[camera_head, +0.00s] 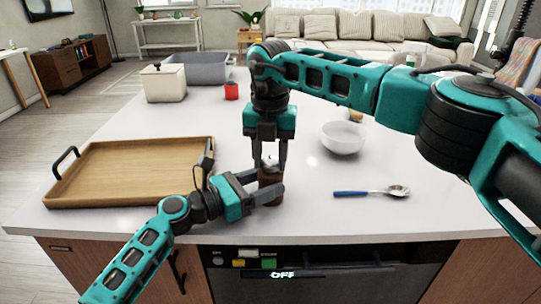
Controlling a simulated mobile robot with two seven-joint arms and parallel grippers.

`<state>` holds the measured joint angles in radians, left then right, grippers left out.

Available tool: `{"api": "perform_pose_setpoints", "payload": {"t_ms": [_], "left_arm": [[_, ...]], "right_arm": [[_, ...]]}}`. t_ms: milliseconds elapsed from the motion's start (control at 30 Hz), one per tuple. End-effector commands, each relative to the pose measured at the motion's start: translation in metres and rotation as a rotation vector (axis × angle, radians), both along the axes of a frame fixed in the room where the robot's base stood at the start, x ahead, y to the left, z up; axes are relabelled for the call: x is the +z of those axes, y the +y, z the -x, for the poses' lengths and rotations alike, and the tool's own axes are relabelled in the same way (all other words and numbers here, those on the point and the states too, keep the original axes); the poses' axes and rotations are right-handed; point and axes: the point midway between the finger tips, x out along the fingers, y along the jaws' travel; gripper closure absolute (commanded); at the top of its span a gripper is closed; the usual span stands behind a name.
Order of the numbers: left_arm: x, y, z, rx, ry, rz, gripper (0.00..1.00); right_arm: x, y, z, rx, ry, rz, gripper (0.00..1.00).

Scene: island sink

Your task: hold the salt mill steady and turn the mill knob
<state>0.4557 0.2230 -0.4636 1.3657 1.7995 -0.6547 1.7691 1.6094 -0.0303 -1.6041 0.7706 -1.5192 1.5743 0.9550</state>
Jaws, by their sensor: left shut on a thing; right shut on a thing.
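The salt mill (271,178) stands upright on the white counter near its front edge, a dark brown body partly hidden by both grippers. My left gripper (273,187) comes in from the left, low and level, shut on the mill's body. My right gripper (270,163) points straight down from above, its fingers shut around the mill's top. The mill knob (269,162) shows only as a small light-coloured part between those fingers and is mostly hidden.
A wooden tray (75,192) with dark handles lies at the left. A white bowl (343,140) and a blue-handled spoon (372,192) are at the right. The counter's front right is clear.

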Motion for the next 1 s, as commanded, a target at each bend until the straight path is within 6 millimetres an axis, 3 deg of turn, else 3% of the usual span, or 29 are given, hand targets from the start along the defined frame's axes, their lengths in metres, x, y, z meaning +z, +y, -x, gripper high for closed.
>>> {"api": "perform_pose_setpoints", "payload": {"t_ms": [667, 700, 933, 1000], "left_arm": [[-0.0014, 0.0014, -0.0008, 0.004, 0.002, -0.002, 0.77], [-0.0014, 0.0014, -0.0008, 0.004, 0.002, -0.002, 0.77], [-0.0013, 0.0011, -0.0005, 0.003, 0.002, -0.003, 0.77], [-0.0013, 0.0011, -0.0004, 0.003, 0.002, -0.003, 0.77]], "right_arm": [[0.001, 0.0007, 0.0004, -0.064, 0.001, 0.0, 0.88], [0.001, 0.0007, 0.0004, -0.064, 0.001, 0.0, 0.56], [0.0005, 0.0005, 0.0002, -0.063, 0.0, 0.0, 0.34], [0.0004, 0.0005, 0.0002, -0.063, 0.0, 0.0, 0.31]]}}
